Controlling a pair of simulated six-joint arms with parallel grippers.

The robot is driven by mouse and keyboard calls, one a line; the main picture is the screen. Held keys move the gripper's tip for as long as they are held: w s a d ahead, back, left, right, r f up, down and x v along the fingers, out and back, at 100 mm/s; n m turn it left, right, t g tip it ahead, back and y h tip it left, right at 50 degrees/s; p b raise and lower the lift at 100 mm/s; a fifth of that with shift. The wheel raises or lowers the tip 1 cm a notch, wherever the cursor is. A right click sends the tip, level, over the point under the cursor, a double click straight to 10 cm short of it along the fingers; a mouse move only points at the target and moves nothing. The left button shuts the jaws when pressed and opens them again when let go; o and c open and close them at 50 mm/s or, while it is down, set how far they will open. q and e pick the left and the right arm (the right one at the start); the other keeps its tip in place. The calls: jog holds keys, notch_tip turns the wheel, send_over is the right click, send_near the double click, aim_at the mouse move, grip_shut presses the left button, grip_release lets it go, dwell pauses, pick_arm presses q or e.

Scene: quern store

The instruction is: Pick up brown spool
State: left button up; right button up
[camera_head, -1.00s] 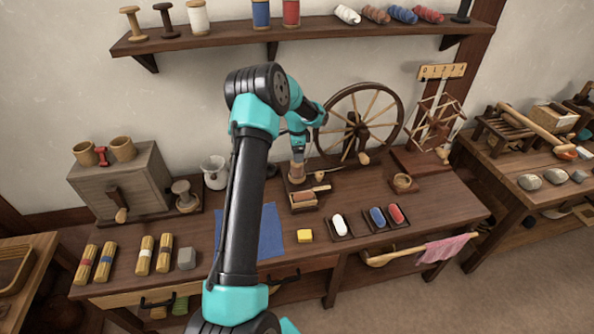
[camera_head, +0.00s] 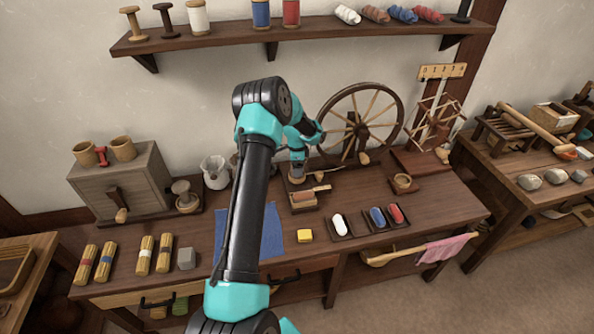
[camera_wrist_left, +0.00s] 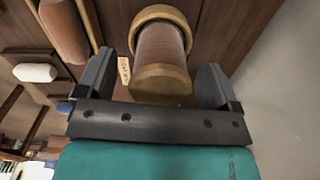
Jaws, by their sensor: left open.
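A spool wound with brown thread, with pale wooden ends, stands between my fingers in the left wrist view (camera_wrist_left: 160,48). Its far end meets a round wooden rim on a dark board. My left gripper (camera_wrist_left: 158,62) is open, with one finger on each side of the spool and a visible gap at both. In the head view my left gripper (camera_head: 298,163) points down at the back of the table, left of the spinning wheel, and largely covers the spool (camera_head: 297,177). My right gripper is not in view.
The spinning wheel (camera_head: 360,124) stands close on the right. A small box with a brown roll (camera_head: 304,200) is just in front. The shelf (camera_head: 300,35) runs above.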

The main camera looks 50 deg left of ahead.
pick_arm(q)
jog(key=shift+f, duration=0.25)
jog(key=shift+c, duration=0.5)
jog(key=c, duration=0.9)
